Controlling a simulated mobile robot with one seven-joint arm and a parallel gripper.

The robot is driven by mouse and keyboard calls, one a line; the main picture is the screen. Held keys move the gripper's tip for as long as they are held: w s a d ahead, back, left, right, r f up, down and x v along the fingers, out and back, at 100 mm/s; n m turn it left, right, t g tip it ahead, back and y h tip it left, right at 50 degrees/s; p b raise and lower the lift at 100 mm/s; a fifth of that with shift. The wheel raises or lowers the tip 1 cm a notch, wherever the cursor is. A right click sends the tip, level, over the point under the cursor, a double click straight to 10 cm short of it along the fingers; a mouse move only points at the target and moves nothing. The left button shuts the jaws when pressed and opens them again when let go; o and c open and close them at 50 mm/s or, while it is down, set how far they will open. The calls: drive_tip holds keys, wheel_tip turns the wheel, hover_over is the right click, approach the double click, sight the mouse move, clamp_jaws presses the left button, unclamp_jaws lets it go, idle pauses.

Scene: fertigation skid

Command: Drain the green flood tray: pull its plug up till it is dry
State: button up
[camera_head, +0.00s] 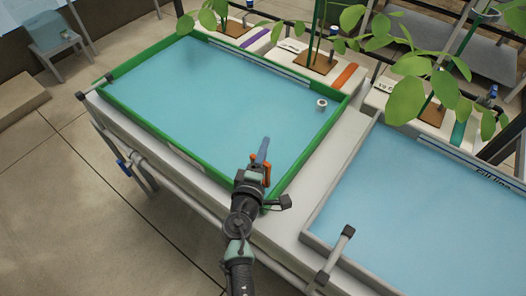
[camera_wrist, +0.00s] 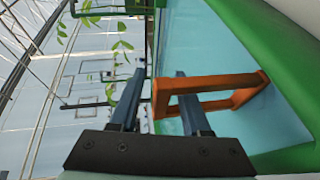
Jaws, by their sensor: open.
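The green flood tray (camera_head: 133,119) holds blue water across its floor. An orange frame-shaped handle (camera_wrist: 250,90) stands inside the green wall in the wrist view; it shows partly beside my gripper in the head view (camera_head: 267,172). I cannot tell whether it belongs to the plug, whose lower part is hidden. My gripper (camera_head: 264,150) is over the tray's near right corner. In the wrist view my gripper (camera_wrist: 159,76) is open, with the right finger crossing the handle. I cannot tell whether they touch. A small white round fitting (camera_head: 321,103) stands near the tray's right side.
A grey tray (camera_head: 312,222) with blue water is at right, past a pale strip of bench. Leafy plants in white troughs (camera_head: 289,45) line the far side and overhang. A chair (camera_head: 52,35) is far left.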

clamp_jaws()
idle(1.4)
